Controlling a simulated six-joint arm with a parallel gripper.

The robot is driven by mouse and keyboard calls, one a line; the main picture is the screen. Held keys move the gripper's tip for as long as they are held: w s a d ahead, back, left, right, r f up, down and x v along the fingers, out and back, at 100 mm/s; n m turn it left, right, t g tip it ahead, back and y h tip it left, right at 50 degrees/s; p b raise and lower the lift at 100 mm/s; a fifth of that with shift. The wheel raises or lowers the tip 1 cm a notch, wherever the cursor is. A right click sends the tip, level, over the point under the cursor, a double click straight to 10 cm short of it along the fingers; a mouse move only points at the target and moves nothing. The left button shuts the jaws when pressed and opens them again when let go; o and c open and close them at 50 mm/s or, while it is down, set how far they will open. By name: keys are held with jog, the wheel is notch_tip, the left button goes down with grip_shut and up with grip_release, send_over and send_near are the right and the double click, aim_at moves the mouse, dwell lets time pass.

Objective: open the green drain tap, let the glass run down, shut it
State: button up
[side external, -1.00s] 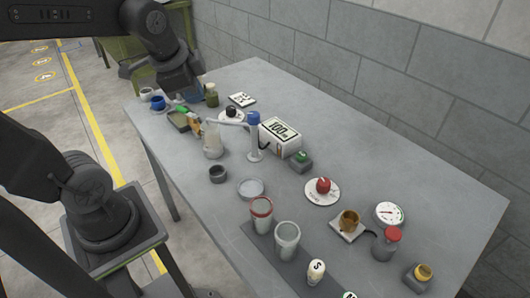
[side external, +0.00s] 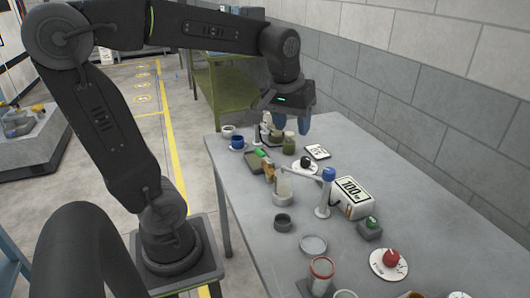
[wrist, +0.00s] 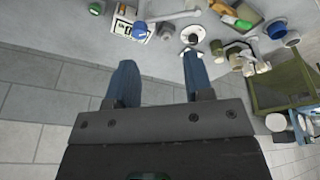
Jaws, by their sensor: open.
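The green tap handle (side external: 260,153) sits at the far left part of the table, by a dark tray, with a brass-coloured fitting (side external: 268,171) beside it. A pale glass (side external: 284,189) stands just in front of the fitting; its liquid level is too small to read. In the wrist view the green handle (wrist: 243,24) and an orange part (wrist: 228,18) show at the top right. My gripper (side external: 291,124) is open and empty, fingers pointing down, above the far end of the table. Its two blue fingers also show in the wrist view (wrist: 158,62), apart from the tap.
An olive jar (side external: 289,143) and a blue cup (side external: 237,142) stand near the tap. The wall runs along the far side.

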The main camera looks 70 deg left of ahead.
jog(key=w+a+f+n+g, duration=0.1)
jog(key=w+a+n, duration=0.2)
jog(key=a, duration=0.3)
jog(key=w+a+f+n+g, duration=0.2)
jog(key=a+n, duration=0.2)
jog(key=a, duration=0.3)
jog(key=n+g+h, duration=0.2)
jog(key=n, duration=0.5)
send_near(263, 156)
jog(key=shift+m, duration=0.3)
jog(key=x, duration=0.3)
jog(key=a+x, duration=0.1)
jog(key=x, duration=0.1)
jog(key=a+x, duration=0.1)
jog(key=x, duration=0.2)
jog(key=shift+s+f, duration=0.1)
jog(key=shift+f, duration=0.25)
jog(key=shift+c, duration=0.2)
grip_shut()
